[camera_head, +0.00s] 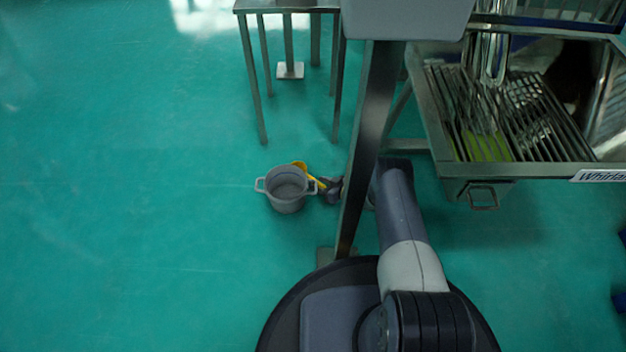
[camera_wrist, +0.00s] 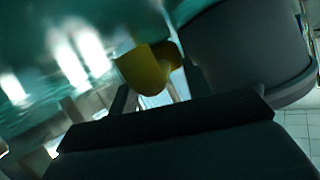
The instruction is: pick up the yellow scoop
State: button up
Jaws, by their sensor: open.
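The yellow scoop (camera_head: 316,181) shows behind and to the right of a grey two-handled pot in the head view. Only parts of it are visible there, between the pot and my gripper (camera_head: 328,188). In the wrist view the scoop (camera_wrist: 145,72) lies ahead of and partly between the two fingers of my gripper (camera_wrist: 158,92). The fingers are apart, with the scoop not clamped. Whether a finger touches it cannot be told.
The grey pot (camera_head: 285,203) stands on the green floor; its wall (camera_wrist: 245,45) is close to the right finger in the wrist view. A metal post (camera_head: 368,140) stands beside my arm. A metal-legged stand (camera_head: 262,112) is behind. Floor at left is clear.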

jog(key=shift+c, duration=0.4)
grip_shut()
notch_tip(320, 180, up, 10)
jog(key=p, duration=0.5)
jog(key=shift+p, duration=0.3)
jog(key=shift+f, duration=0.1)
